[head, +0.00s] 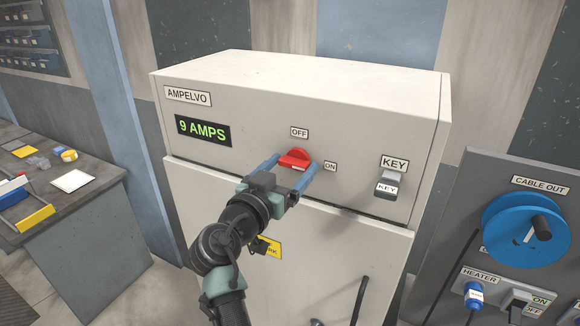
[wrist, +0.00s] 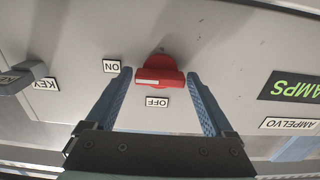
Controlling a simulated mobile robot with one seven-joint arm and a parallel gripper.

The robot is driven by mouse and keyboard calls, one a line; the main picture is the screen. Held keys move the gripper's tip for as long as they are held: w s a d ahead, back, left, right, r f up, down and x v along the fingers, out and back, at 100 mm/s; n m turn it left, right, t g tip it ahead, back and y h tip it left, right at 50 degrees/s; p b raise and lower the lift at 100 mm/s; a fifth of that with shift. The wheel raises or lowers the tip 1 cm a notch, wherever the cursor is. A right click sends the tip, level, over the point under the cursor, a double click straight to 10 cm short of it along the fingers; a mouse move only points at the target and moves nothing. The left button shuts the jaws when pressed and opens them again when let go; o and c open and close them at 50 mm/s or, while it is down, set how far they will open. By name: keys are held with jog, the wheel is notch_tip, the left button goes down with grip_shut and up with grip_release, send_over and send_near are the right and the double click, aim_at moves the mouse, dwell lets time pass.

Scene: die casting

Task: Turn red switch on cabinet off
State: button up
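The red rotary switch (head: 293,157) is on the front of the white cabinet (head: 300,100), below the OFF label (head: 299,132) and left of the ON label (head: 330,167). In the upside-down wrist view, the switch (wrist: 160,72) has its bar lying level, with a white mark at the end on the ON side. My gripper (head: 295,164) is open, its blue fingers on either side of the switch. A gap shows between each finger and the switch in the wrist view (wrist: 158,77); contact is not seen.
The cabinet's display (head: 203,130) reads 9 AMPS. A key switch (head: 388,184) is to the right on the same face. A grey panel with a blue cable reel (head: 525,230) stands at the right. A workbench (head: 85,215) with small items is at the left.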

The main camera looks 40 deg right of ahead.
jog(key=c, duration=1)
jog(key=shift+n, duration=0.3)
jog(key=n+b, duration=0.1)
jog(key=n, duration=0.1)
jog(key=shift+f+n+b, duration=0.15)
jog(key=shift+n+b, duration=0.15)
jog(key=shift+b, duration=0.1)
jog(key=n, duration=0.5)
jog(key=shift+b, duration=0.3)
jog(key=n+p, duration=0.1)
jog(key=n, duration=0.4)
jog(key=n+p, duration=0.2)
jog(key=n, duration=0.2)
jog(key=shift+n, duration=0.4)
